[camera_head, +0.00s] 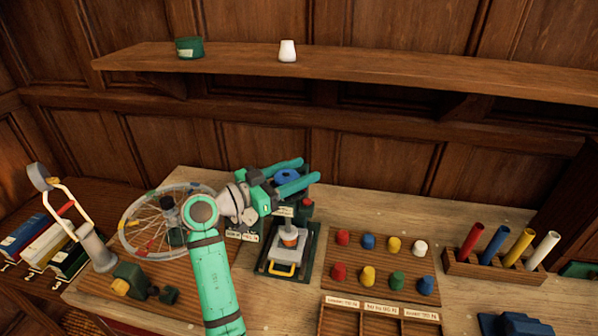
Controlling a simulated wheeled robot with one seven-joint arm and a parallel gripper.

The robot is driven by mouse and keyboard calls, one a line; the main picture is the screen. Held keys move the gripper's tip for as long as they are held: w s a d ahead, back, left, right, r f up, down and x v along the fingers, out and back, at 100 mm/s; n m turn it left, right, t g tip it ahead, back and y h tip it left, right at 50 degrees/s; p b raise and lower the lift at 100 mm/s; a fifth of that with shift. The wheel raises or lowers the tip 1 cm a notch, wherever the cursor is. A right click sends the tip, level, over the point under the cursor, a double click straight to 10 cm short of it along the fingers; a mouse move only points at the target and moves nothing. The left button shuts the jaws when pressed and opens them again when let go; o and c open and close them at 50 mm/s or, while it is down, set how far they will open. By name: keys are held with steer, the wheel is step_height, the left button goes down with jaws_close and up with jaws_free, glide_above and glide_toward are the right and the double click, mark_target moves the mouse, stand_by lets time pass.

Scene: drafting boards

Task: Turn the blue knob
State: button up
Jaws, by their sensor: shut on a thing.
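The blue knob (286,177) sits at the top of a dark fixture at the back of the workbench. My gripper (306,171) reaches in from the left, with one teal finger on the far side of the knob and the other on the near side. The fingers are shut on the knob, and their tips extend past it to the right. The near finger and the gripper body hide part of the knob and most of the fixture below it. I cannot tell how far the knob is turned.
A press-like device (288,258) with a yellow handle stands in front. A spoked wheel (150,229) lies left of my arm. A peg board (381,276) with several coloured pegs and a rack (497,268) of coloured tubes are to the right. A wooden shelf (360,71) hangs behind.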

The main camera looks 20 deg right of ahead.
mark_target(276, 183)
steer(key=shift+s+d, duration=0.1)
steer(key=shift+d, duration=0.1)
steer(key=o, duration=1.1)
steer(key=shift+c, duration=0.2)
steer(key=shift+a, duration=0.15)
steer(key=a, duration=0.3)
steer(key=s+a, duration=0.1)
steer(key=a, duration=0.3)
steer(key=s+a, duration=0.1)
steer(key=a, duration=0.2)
steer(key=shift+a, duration=0.2)
